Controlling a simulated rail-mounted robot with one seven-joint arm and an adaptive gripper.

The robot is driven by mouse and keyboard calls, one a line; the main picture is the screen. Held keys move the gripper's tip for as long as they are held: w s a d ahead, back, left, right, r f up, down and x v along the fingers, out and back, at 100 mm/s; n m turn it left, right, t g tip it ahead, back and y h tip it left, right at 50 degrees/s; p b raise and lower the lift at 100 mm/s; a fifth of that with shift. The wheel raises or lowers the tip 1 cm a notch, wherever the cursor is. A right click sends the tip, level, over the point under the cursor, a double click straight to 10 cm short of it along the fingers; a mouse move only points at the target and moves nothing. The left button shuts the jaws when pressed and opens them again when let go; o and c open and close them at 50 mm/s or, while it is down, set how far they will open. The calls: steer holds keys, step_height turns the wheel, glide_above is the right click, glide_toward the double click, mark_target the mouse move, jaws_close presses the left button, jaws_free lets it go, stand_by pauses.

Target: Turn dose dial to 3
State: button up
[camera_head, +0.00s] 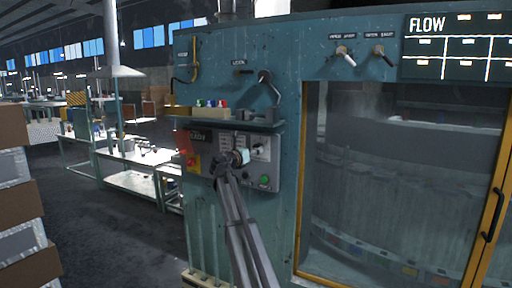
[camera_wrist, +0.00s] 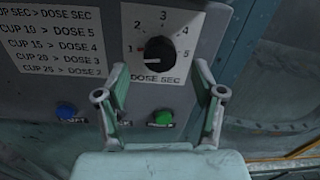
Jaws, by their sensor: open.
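The black dose dial (camera_wrist: 160,52) sits on a white plate marked 1 to 5 and "DOSE SEC" in the wrist view. A reddish mark shows at its left side, by the 1. In the head view, the white dial plate (camera_head: 262,150) is on the grey control panel, just right of my gripper. My gripper (camera_wrist: 161,78) is open and empty, its two fingers spread left and right of the dial's lower side. My gripper also shows in front of the panel in the head view (camera_head: 236,158). I cannot tell whether a finger touches the panel.
A blue button (camera_wrist: 66,110) and a green button (camera_wrist: 161,118) sit below the dial. A printed cup-to-dose chart (camera_wrist: 52,42) is to its left. A red-and-yellow switch (camera_head: 193,162) is at the panel's left. A shelf (camera_head: 225,124) juts out above the panel.

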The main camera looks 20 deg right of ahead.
steer(key=shift+p+x, duration=0.4)
steer(key=shift+x, duration=1.5)
steer(key=c, duration=1.1)
